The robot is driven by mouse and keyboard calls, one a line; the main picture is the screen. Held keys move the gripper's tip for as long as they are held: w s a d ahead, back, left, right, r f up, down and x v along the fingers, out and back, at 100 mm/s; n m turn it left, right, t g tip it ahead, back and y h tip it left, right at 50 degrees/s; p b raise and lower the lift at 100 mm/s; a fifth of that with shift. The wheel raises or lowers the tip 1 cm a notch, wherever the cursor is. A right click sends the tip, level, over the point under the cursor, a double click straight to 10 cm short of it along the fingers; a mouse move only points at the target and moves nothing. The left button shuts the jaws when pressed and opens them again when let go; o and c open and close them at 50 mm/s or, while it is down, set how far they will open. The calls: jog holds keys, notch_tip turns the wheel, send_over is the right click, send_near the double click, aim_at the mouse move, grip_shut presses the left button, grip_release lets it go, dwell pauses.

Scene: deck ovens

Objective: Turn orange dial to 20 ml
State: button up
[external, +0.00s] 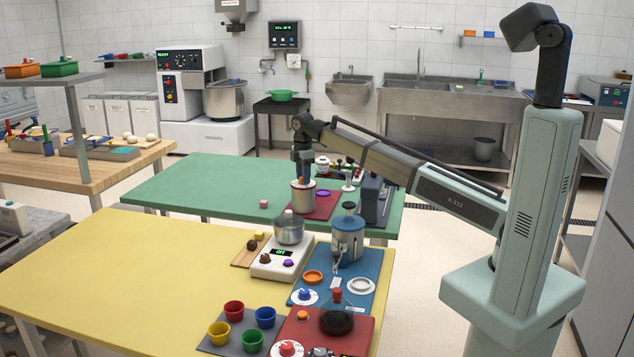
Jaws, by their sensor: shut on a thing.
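My gripper (302,178) points straight down over a steel canister (303,199) on the far green table. Its fingers are shut on a small orange dial (301,183) at the top of the canister. The fingers partly hide the dial, and any scale marks or reading are too small to make out. The canister stands upright on a dark red mat (322,210).
A purple disc (323,193) lies right of the canister, near a dark grey machine (374,200). A pink cube (264,204) lies to the left. The yellow table (120,270) in front holds a scale (283,262), a blue-topped dispenser (347,238) and coloured cups.

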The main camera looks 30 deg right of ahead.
jog(key=m, duration=0.3)
jog(key=shift+m, duration=0.4)
jog(key=m, duration=0.3)
jog(key=shift+m, duration=0.3)
jog(key=m, duration=0.6)
jog(key=shift+m, duration=0.3)
jog(key=o, duration=1.1)
jog(key=shift+c, duration=0.2)
